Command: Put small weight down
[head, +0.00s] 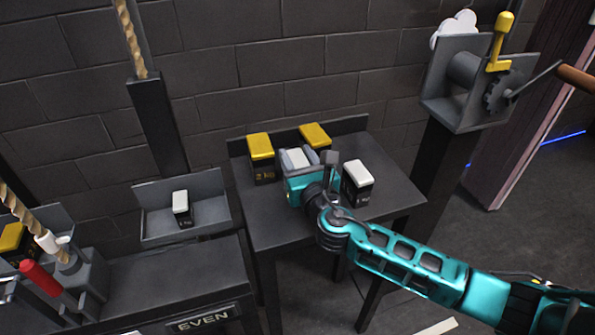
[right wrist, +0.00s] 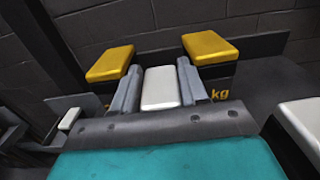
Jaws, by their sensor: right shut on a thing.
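My right gripper (head: 305,162) is shut on a small weight with a white top (head: 297,157), over the dark weight table (head: 270,232). In the right wrist view the white top (right wrist: 161,88) sits between the two grey fingers. The gripper hides its lower part, so I cannot tell whether it touches the table. Two yellow-topped weights, left (head: 261,147) and right (head: 315,134), stand just behind it. Another white-topped weight (head: 357,176) stands on the table right of the gripper. My left gripper is not in view.
Left of the table, a grey tray (head: 205,217) holds one white-topped weight (head: 181,203). Farther left are a yellow-topped weight (head: 12,237), a rope and a red handle (head: 40,278). A crank device (head: 470,85) stands on a post at right. The table's front left is clear.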

